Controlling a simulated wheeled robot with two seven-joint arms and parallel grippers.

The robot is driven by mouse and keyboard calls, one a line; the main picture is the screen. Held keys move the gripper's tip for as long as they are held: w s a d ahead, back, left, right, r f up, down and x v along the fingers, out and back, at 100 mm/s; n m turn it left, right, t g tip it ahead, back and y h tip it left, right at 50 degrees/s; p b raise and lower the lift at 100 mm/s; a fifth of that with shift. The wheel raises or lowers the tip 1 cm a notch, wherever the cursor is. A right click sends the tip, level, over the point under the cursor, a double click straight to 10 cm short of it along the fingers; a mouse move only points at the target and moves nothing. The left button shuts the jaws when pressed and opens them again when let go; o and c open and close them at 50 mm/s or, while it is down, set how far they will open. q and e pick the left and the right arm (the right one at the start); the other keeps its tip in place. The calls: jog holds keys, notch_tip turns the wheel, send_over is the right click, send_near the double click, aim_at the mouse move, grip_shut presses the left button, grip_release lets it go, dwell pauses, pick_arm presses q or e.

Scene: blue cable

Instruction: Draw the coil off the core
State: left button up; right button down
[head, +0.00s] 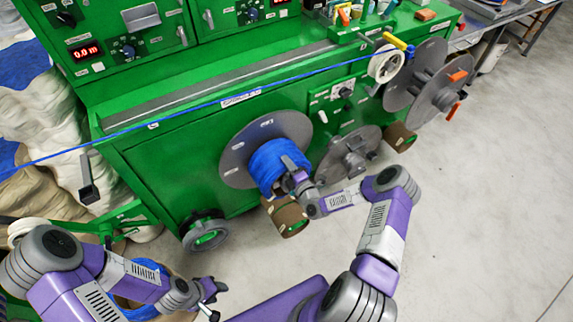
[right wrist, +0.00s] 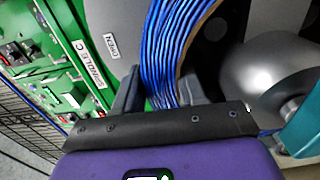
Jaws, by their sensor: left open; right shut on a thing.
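The blue cable coil (head: 268,166) sits on the core in front of a large grey disc (head: 236,155) on the green machine. In the right wrist view the coil (right wrist: 175,45) shows as many blue strands between my fingers. My right gripper (head: 291,172) is shut on the coil; its two fingers also show in the right wrist view (right wrist: 160,92). The core is mostly hidden behind the coil and my gripper. My left gripper (head: 212,300) is open and empty, low over the floor, well apart from the coil.
A blue cable line (head: 200,104) runs across the machine front to a white pulley (head: 386,64). A second grey disc (head: 348,154) and brown rolls (head: 286,216) are close to the coil. Another blue coil (head: 140,304) lies low behind my left arm. Floor at right is clear.

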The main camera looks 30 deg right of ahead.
jog(key=shift+s+r, duration=0.25)
jog(key=shift+s, duration=0.2)
dwell(0.7)
jog(key=shift+s+d+p, duration=0.15)
jog(key=shift+s+p, duration=0.5)
jog(key=shift+s, duration=0.6)
jog(key=s+d+p, duration=0.1)
jog(key=s+p, duration=0.2)
jog(key=s, duration=1.5)
jog(key=shift+s+d, duration=0.2)
jog(key=shift+s, duration=0.15)
dwell(0.9)
jog(key=shift+s+f, duration=0.1)
dwell(0.4)
